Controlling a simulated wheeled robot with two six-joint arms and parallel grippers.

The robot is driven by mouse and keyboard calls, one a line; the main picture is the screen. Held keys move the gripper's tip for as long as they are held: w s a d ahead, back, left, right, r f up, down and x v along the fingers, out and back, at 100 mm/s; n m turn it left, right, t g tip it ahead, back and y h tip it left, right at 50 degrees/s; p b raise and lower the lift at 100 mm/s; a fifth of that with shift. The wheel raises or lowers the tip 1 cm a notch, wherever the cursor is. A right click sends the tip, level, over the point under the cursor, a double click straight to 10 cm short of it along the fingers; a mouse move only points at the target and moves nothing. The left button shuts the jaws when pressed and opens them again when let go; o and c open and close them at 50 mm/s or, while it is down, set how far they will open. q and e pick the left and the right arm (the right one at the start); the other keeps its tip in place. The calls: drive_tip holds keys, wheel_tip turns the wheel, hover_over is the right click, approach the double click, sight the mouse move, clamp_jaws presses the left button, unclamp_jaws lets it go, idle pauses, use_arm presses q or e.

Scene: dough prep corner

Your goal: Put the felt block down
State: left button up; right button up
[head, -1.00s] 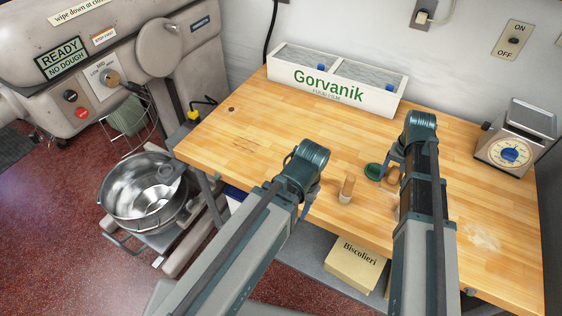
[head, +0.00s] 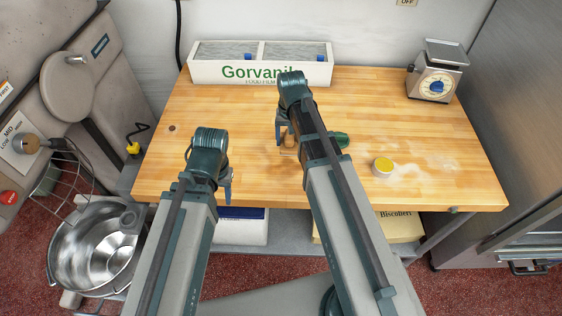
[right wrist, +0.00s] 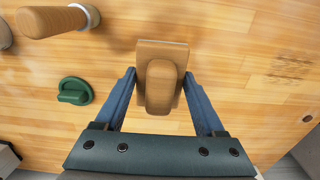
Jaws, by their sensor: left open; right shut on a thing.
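The felt block (right wrist: 159,82) is a tan wooden block with a rounded raised grip on top. In the right wrist view my right gripper (right wrist: 159,78) has a finger on each side of it and is shut on it. In the head view the block (head: 290,140) is partly hidden by my right gripper (head: 285,130). It is over the left-middle of the worktop (head: 240,115); I cannot tell if it touches the wood. My left gripper (head: 227,184) is open and empty near the front edge.
A green lidlike thing (head: 341,140) lies right of my right gripper; it shows in the wrist view (right wrist: 75,91) beside a wooden-handled tool (right wrist: 50,20). A yellow-topped tin (head: 383,166) and a scale (head: 436,75) stand further right. A Gorvanik box (head: 210,72) stands at the back.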

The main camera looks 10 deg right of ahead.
sight(285, 166)
drive_tip(key=shift+s+a+r, duration=0.7)
drive_tip(key=shift+a+r, duration=0.1)
drive_tip(key=shift+a, duration=0.15)
drive_tip(key=shift+w+f+b, duration=0.1)
drive_tip(key=shift+f+b, duration=0.35)
drive_tip(key=shift+f, duration=0.25)
use_arm(q)
wheel_tip(285, 166, down, 9)
drive_tip(key=b, duration=0.9)
use_arm(e)
wheel_tip(285, 166, down, 9)
drive_tip(key=shift+r, duration=0.1)
drive_tip(key=shift+f, duration=0.3)
drive_tip(key=o, duration=1.5)
drive_tip(key=shift+r, duration=0.1)
drive_tip(key=shift+r, duration=0.1)
